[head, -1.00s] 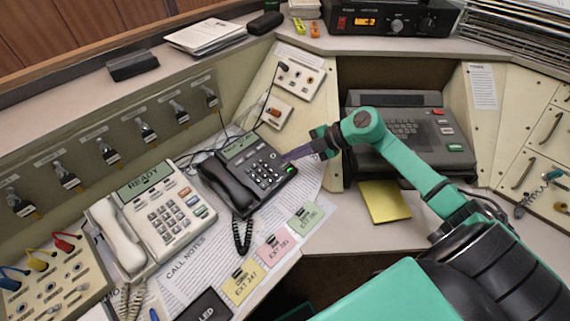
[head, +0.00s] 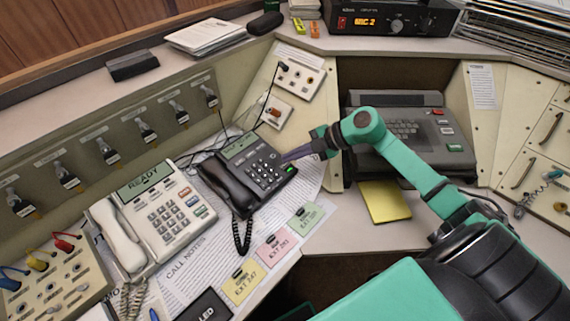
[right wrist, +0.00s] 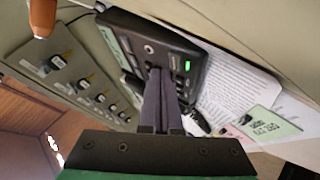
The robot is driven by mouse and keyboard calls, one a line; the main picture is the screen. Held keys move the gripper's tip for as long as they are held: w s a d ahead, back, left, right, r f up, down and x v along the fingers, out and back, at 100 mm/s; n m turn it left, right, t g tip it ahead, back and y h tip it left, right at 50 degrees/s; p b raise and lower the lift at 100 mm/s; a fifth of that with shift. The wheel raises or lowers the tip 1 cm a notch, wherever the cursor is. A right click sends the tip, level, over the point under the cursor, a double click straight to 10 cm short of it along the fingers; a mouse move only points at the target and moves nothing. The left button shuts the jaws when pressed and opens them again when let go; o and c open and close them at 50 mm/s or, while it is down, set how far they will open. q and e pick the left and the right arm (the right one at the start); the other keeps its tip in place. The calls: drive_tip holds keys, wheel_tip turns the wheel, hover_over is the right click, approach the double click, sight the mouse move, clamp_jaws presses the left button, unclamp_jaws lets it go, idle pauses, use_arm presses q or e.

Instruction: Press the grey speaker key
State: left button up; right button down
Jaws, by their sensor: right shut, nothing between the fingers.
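A black desk phone (head: 262,163) with a lit display stands on the desk, its handset on its left side. It has a keypad and a green-lit key (head: 290,169) near its right corner. My right gripper (head: 283,160) is shut and empty, with its tips over the right side of this phone's keys. In the right wrist view the fingers (right wrist: 156,70) point at the phone's key face (right wrist: 165,50) and hide some keys. I cannot make out which key is the grey speaker key, nor whether the tips touch. My left gripper is not in view.
A cream phone (head: 165,215) stands left of the black one. Paper call notes (head: 190,270) and coloured extension cards (head: 272,246) lie in front. A panel with a plug (head: 275,112) rises behind the black phone. A grey keyboard machine (head: 405,130) stands to the right.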

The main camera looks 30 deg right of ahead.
drive_tip(key=shift+f, duration=0.35)
drive_tip(key=shift+s+a+f+b, duration=0.15)
drive_tip(key=shift+f+b, duration=0.05)
drive_tip(key=shift+f, duration=0.2)
drive_tip(key=shift+s+a+f+b, duration=0.1)
drive_tip(key=shift+s+f+b, duration=0.05)
drive_tip(key=shift+f, duration=0.2)
idle(0.9)
drive_tip(key=shift+w+d+r+p, duration=0.15)
drive_tip(key=shift+r+p, duration=0.35)
drive_tip(key=shift+p, duration=0.25)
